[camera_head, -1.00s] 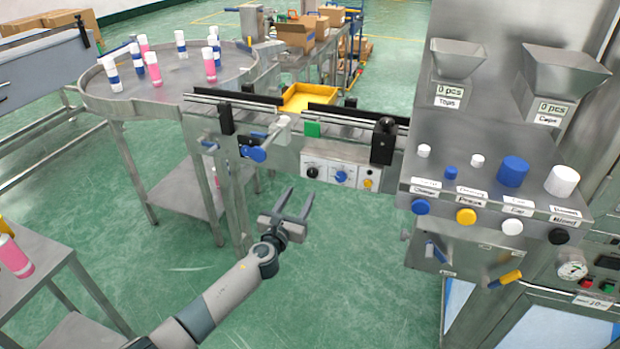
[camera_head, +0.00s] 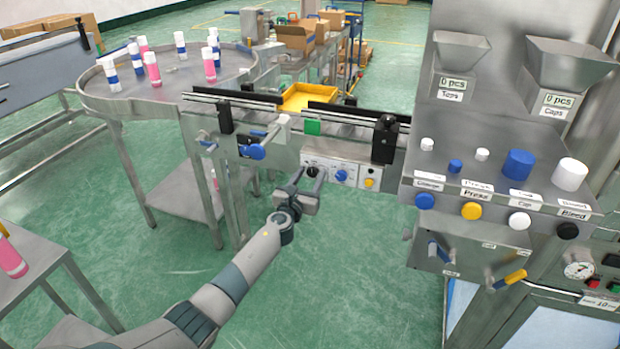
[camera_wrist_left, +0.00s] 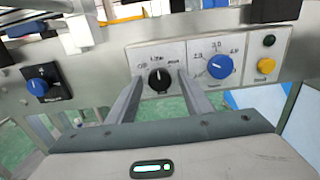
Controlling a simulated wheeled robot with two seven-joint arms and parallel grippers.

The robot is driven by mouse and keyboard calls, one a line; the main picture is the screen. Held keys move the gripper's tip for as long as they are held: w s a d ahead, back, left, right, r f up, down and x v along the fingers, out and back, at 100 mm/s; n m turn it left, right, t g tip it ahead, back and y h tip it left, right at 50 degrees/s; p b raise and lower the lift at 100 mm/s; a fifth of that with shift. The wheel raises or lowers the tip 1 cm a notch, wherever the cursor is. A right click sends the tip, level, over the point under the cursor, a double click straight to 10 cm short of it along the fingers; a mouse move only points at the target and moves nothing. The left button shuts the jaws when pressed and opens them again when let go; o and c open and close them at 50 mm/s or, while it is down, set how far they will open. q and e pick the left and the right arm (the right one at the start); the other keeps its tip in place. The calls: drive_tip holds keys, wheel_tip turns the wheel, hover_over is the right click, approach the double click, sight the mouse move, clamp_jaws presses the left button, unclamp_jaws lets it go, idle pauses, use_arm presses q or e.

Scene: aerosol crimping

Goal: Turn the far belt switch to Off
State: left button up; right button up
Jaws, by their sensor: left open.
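The far belt's control panel (camera_head: 345,162) is a white plate on the side of the conveyor. Its black rotary switch (camera_wrist_left: 158,81) has "Off" printed at its upper left and other labels above and to the right. Its white mark points roughly up, towards the middle label. My left gripper (camera_wrist_left: 158,88) is open, with one finger to each side of the black switch. In the head view the left gripper (camera_head: 309,177) reaches up to the panel and partly covers this switch (camera_head: 312,171). I cannot tell whether the fingers touch it. My right gripper is not in view.
A blue dial (camera_wrist_left: 220,67) and a yellow button (camera_wrist_left: 266,66) sit right of the switch. Another blue knob (camera_wrist_left: 38,87) is further left. A round table (camera_head: 170,75) with several bottles stands at the left. The filling machine (camera_head: 490,185) stands at the right.

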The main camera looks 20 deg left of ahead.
use_arm(q)
drive_tip(key=c, duration=1.1)
drive_tip(key=shift+o, duration=0.2)
